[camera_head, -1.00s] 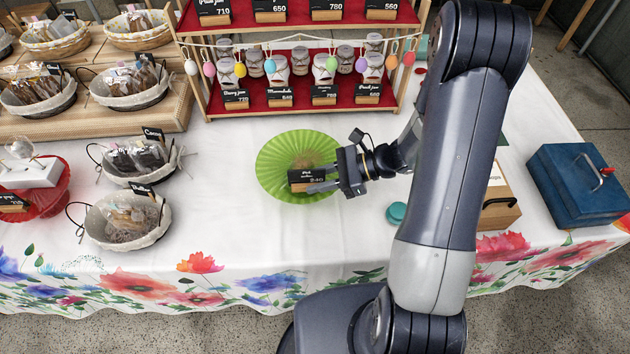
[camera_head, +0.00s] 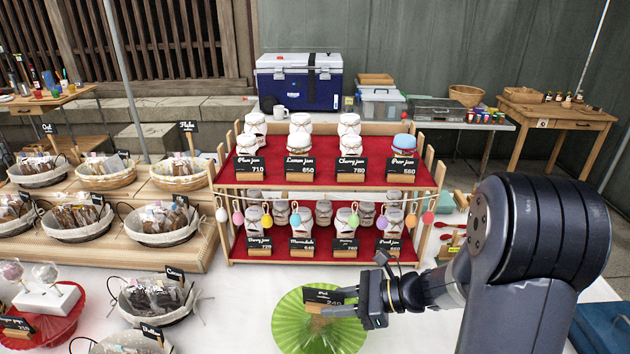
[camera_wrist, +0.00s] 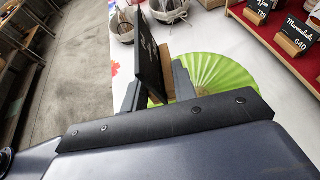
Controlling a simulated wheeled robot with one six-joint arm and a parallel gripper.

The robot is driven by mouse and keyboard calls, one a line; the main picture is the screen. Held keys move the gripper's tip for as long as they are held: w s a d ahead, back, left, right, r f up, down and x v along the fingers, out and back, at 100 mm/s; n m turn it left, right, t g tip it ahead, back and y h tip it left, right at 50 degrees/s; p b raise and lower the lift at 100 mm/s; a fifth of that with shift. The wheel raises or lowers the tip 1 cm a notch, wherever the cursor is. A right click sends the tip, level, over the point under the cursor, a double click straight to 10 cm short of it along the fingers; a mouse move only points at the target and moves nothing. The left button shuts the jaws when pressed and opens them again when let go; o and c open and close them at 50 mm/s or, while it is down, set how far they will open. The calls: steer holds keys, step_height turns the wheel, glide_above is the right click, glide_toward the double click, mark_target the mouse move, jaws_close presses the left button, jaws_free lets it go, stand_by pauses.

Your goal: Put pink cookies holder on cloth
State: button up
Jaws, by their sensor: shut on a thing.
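My gripper (camera_head: 340,303) is shut on a small price holder (camera_head: 322,295), a black card with white writing on a wooden base. The card shows 240; its name line is too small to read surely. Gripper and holder are over the green fluted plate (camera_head: 289,325). In the wrist view the holder (camera_wrist: 150,62) stands edge-on between the two fingers, with the green plate (camera_wrist: 235,75) behind it. The white cloth (camera_head: 230,315) covers the table around the plate, and it also shows in the wrist view (camera_wrist: 215,40). The plate's front is cut off in the head view.
A two-tier red jam stand (camera_head: 330,218) with hanging coloured eggs stands behind the plate. Cookie baskets (camera_head: 150,300) and a red cake-pop stand (camera_head: 62,318) are at left. A blue box (camera_head: 603,325) is at right. Cloth between baskets and plate is bare.

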steer(key=w+d+m+t+h+p, duration=0.1)
steer(key=w+d+m+t+h, duration=0.8)
steer(key=w+d+m+t, duration=0.1)
steer(key=shift+w+d+r+m, duration=0.2)
steer(key=shift+w+r+m, duration=0.25)
steer(key=shift+m, duration=0.75)
